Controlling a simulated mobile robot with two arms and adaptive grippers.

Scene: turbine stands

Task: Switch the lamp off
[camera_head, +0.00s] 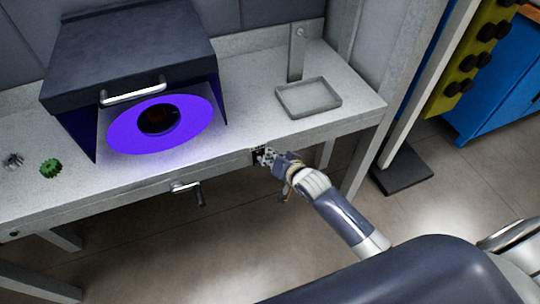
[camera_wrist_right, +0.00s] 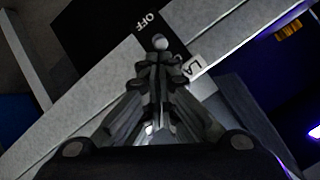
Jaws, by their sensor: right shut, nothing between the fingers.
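The lamp's violet light is on under the dark hood (camera_head: 130,55), and it lights a round disc (camera_head: 188,112) with a dark centre. A small black switch plate (camera_head: 257,155) is on the bench's front edge. In the right wrist view the plate (camera_wrist_right: 105,25) shows the word OFF and a partly hidden label starting "LA". A small round-tipped switch lever (camera_wrist_right: 160,42) stands just beyond the fingertips. My right gripper (camera_head: 265,157) is shut and empty at the plate; its fingers (camera_wrist_right: 158,62) partly cover it. Whether they touch the lever I cannot tell. My left gripper is out of view.
The grey bench (camera_head: 245,80) holds a shallow tray (camera_head: 308,97), a green gear-like part (camera_head: 50,168) and a small metal part (camera_head: 13,160). A crank handle (camera_head: 187,190) sticks out from the front, left of my gripper. A bench leg (camera_head: 328,150) stands to the right.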

